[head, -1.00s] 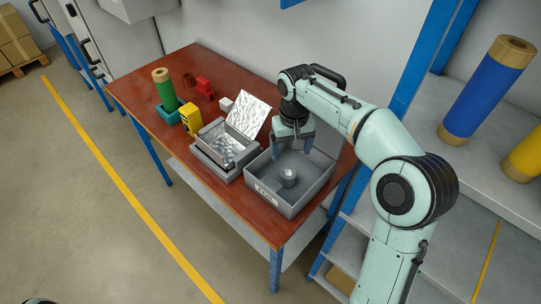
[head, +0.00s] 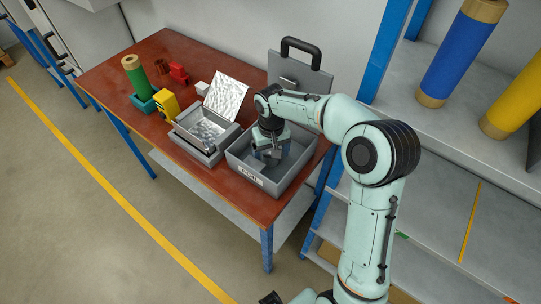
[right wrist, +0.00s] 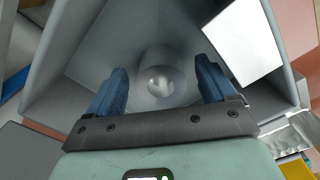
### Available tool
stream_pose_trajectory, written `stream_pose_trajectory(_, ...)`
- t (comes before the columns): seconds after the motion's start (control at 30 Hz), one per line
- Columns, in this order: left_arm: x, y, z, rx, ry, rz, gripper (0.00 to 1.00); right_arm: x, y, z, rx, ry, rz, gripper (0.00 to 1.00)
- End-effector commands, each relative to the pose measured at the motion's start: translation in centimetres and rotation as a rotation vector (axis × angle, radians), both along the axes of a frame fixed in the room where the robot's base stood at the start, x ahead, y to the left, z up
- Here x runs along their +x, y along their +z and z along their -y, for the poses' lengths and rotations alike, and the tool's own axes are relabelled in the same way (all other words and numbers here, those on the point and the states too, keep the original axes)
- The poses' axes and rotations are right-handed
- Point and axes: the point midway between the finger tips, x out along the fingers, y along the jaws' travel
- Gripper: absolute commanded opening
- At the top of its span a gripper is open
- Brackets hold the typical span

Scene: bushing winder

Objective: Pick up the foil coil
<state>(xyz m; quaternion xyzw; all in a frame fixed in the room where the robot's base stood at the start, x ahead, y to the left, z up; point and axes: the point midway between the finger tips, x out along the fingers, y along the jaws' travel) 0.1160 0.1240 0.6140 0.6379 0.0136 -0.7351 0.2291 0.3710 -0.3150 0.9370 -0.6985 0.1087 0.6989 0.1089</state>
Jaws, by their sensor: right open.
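The foil coil (right wrist: 160,82) shows in the right wrist view as a grey round piece with a shiny, rounded top, standing inside the grey box (head: 290,183). In the head view my right gripper and wrist mostly hide it. My right gripper (head: 268,160) reaches down into the box. In the right wrist view the blue fingers of this gripper (right wrist: 160,88) are spread apart, one on each side of the coil, with visible gaps. I cannot tell how deep the fingertips reach beside it. My left gripper is not seen.
The grey box stands on the brown table (head: 125,95). A smaller metal box (head: 206,143) with foil sits to its left. A yellow block (head: 166,107), a green roll (head: 135,75) and a red part (head: 179,73) stand farther left. Shelves with a blue roll (head: 460,50) are at right.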

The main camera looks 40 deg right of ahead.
Motion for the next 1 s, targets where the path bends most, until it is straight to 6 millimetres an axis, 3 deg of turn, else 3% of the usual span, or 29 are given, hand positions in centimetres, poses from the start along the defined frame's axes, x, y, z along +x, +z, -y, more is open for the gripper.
stream_pose_trajectory(0.1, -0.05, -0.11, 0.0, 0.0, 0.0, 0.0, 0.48, -0.02, -1.07, -0.03, 0.0, 0.002, 0.0, 0.84)
stream_pose_trajectory(0.33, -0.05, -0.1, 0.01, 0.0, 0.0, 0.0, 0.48, 0.01, -1.17, -0.04, 0.0, 0.002, 0.001, 0.84)
stream_pose_trajectory(0.37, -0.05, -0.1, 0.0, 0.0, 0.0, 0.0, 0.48, 0.01, -1.16, -0.04, 0.0, 0.002, 0.001, 0.78)
stream_pose_trajectory(0.53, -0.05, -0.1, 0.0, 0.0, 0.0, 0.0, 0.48, 0.01, -1.14, -0.04, 0.0, 0.001, 0.001, 0.23)
stream_pose_trajectory(1.0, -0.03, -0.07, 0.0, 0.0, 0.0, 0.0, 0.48, 0.03, -0.91, -0.03, -0.001, 0.001, 0.002, 0.2)
